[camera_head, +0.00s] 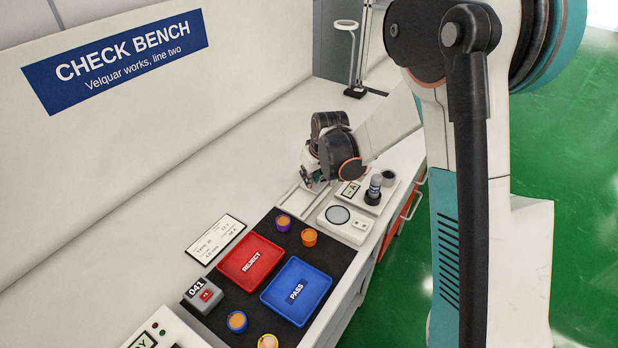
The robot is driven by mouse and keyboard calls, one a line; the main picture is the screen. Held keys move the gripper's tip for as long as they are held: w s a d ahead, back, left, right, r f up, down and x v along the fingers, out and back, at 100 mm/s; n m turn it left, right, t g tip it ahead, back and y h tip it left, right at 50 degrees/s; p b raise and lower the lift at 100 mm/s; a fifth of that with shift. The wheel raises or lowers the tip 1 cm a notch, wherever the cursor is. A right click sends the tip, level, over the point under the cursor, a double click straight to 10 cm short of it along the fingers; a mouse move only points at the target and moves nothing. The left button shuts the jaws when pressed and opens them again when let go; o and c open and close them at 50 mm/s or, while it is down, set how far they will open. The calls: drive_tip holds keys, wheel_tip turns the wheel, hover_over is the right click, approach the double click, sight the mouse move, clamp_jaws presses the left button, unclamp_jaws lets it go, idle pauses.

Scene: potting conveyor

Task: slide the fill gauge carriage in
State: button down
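My gripper (312,181) is small and dark in the head view, low over the far part of the bench, with its fingers pointing down. My wrist and the distance hide whether its fingers are open or shut. Just below it is a pale rail-like track (291,200) on the bench top. I cannot make out the fill gauge carriage for certain; part of the track is hidden by my gripper. To the right of it stands a white unit with a round grey plate (337,214). Behind that is a unit with a small display (350,188) and a dark upright cylinder (374,188).
A dark mat (222,318) holds a red REJECT tray (262,241), a blue PASS tray (319,283), several small round pots and a grey counter box (203,296). A label card (216,240) lies left. A stand (355,90) is at the back. The bench's left strip is clear.

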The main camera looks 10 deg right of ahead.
drive_tip(key=c, duration=1.5)
unclamp_jaws()
drive_tip(key=shift+w+d, duration=0.2)
drive_tip(key=shift+d, duration=0.05)
drive_tip(key=shift+c, duration=0.2)
drive_tip(key=shift+s+a, duration=0.1)
drive_tip(key=shift+a, duration=0.05)
